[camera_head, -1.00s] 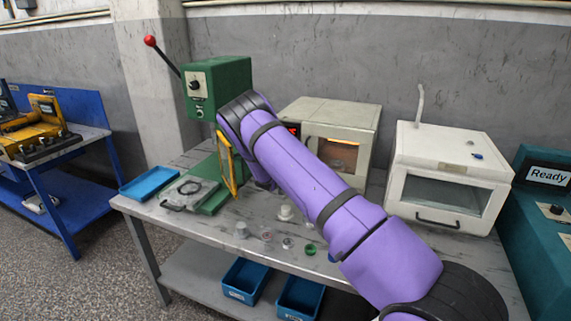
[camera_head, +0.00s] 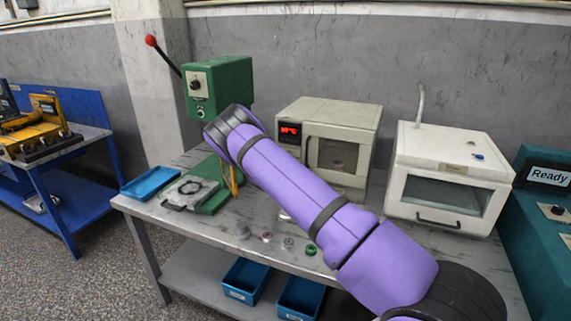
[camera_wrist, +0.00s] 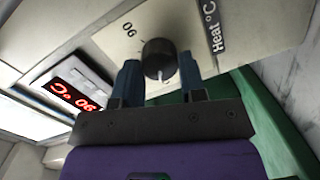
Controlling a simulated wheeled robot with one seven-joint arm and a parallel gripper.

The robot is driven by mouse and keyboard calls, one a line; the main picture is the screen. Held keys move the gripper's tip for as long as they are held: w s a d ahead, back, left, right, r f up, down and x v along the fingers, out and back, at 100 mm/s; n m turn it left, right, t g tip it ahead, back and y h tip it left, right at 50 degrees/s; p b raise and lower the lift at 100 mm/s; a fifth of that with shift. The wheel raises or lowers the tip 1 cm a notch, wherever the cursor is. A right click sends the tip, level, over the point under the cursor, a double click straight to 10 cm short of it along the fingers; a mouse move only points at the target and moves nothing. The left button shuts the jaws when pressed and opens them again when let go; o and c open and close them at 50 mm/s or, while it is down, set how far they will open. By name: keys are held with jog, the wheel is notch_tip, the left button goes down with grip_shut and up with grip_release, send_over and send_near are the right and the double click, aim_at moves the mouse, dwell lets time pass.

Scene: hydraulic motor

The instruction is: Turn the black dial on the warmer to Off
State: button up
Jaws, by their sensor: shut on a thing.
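The warmer (camera_head: 358,112) is the beige box at the middle back of the bench, with a dark window and a red lit display (camera_head: 290,132). In the wrist view its panel appears tilted, with the black dial (camera_wrist: 159,56) beside "90" and "Heat °C" markings. The red display (camera_wrist: 77,96) reads about 90 °C, turned over. My gripper (camera_wrist: 160,76) has one dark finger on each side of the dial and is shut on it. The dial's white mark points toward the bottom of the wrist picture; an Off label is not visible. In the head view my arm hides my gripper and the dial.
A green press (camera_head: 222,88) with a red-knobbed lever stands at left. A white cabinet (camera_head: 450,165) stands right of the warmer. Several small parts lie near the bench's front edge, with a green ring (camera_head: 311,250) among them. A blue tray (camera_head: 150,182) sits at the left end.

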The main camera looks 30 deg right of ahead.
jog(key=shift+f+n, duration=0.1)
jog(key=shift+n, duration=0.5)
jog(key=o, duration=0.9)
jog(key=shift+a, duration=0.1)
jog(key=v, duration=1)
jog(key=shift+s+a, duration=0.2)
jog(key=shift+a, duration=0.1)
